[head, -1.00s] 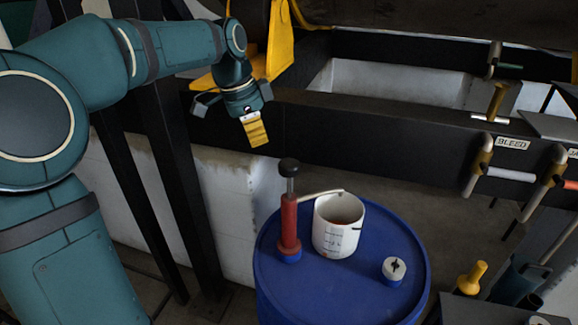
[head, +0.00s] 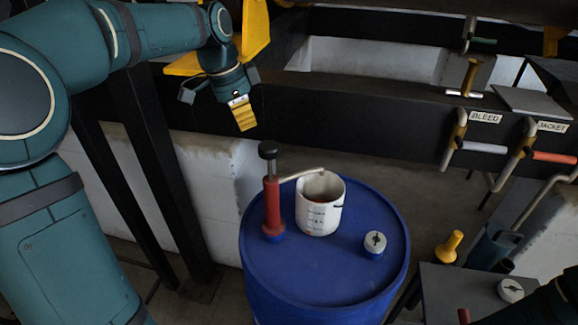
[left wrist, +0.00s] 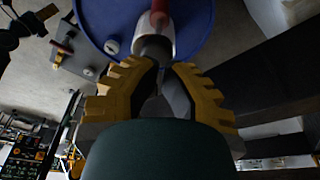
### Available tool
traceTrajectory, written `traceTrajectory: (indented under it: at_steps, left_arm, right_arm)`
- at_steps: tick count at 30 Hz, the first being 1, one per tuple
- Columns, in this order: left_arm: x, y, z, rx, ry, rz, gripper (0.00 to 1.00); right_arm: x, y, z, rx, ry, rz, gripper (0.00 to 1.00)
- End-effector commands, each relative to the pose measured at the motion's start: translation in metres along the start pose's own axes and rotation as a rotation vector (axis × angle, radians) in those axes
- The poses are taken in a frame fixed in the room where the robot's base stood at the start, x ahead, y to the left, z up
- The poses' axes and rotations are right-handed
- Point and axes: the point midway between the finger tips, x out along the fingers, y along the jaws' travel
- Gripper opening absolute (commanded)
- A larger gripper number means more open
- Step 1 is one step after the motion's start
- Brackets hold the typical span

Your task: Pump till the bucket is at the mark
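The red hand pump (head: 271,205) stands upright on the blue drum (head: 330,285), its dark knob (head: 267,149) raised on a short bare rod. Its pale spout (head: 303,174) reaches over the rim of the white bucket (head: 318,215). The bucket has marks on its side and something reddish inside; I cannot read the level. My left gripper (head: 243,115) is above and slightly left of the knob, apart from it. My right gripper is out of view.
The BLEED (head: 485,147) and JACKET (head: 553,156) valve handles are at right. A black beam (head: 340,115) runs behind.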

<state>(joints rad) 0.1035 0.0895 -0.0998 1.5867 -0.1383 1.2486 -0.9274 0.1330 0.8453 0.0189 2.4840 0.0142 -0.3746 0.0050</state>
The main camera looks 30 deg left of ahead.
Motion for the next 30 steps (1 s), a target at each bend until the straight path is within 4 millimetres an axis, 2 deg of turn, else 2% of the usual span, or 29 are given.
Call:
traceTrajectory:
  at_steps: [1, 6, 17, 23, 30]
  left_arm:
    - [-0.001, 0.001, -0.008, 0.002, -0.003, 0.004, 0.00]
    - [0.007, 0.001, -0.021, 0.001, 0.001, 0.001, 0.00]
    - [0.010, 0.001, -0.021, 0.001, 0.002, 0.000, 0.00]
    - [0.020, 0.001, -0.020, 0.001, 0.002, 0.000, 0.00]
    - [0.047, 0.001, -0.020, 0.001, 0.002, 0.001, 0.00]
  right_arm:
    - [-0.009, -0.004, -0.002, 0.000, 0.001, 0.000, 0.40]
    - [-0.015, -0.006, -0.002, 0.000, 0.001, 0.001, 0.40]
    - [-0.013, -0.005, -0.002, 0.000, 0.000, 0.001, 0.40]
    - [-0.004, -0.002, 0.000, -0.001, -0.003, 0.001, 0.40]
    - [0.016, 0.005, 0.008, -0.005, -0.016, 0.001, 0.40]
